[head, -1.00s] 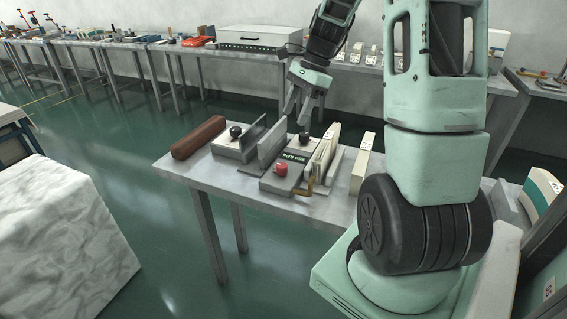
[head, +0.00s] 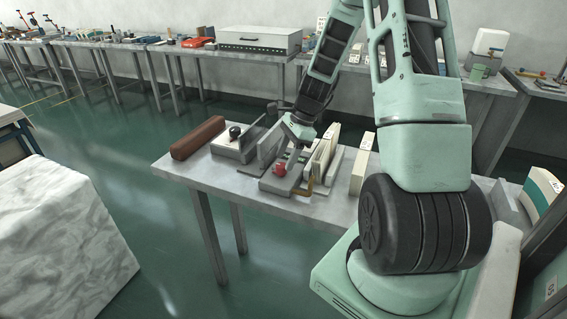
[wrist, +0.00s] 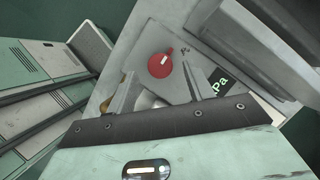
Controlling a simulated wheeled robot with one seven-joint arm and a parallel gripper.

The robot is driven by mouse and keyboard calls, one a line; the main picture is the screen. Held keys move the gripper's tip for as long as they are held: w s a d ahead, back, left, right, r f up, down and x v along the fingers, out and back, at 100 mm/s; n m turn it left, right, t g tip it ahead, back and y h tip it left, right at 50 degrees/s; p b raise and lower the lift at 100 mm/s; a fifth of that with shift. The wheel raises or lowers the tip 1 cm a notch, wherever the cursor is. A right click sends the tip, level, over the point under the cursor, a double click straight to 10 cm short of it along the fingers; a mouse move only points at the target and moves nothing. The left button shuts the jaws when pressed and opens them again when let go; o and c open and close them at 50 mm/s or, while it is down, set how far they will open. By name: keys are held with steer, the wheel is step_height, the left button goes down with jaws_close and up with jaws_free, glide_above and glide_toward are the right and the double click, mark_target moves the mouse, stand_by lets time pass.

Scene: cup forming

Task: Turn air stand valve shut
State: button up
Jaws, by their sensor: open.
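The air stand (head: 282,184) is a grey box on the near table, with an upright plate behind it. Its valve is a round red knob (head: 280,170) on the top face. In the wrist view the red knob (wrist: 161,62) has a pale pointer mark and lies just beyond the fingertips, centred between them. My gripper (wrist: 160,84) is open and empty, pointing down over the stand. In the head view my gripper (head: 288,157) hides part of the stand and its display. A lit display reading "Pa" (wrist: 221,88) is partly covered by the right finger.
A brown roll (head: 198,138) and a grey fixture with a black knob (head: 234,132) stand to the left. Upright pale boards (head: 327,155) stand close on the right. A brass pipe (head: 305,188) sticks out at the stand's front. The table's front edge is near.

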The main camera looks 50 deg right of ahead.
mark_target(281, 170)
steer(key=shift+x, duration=1.3)
steer(key=c, duration=1)
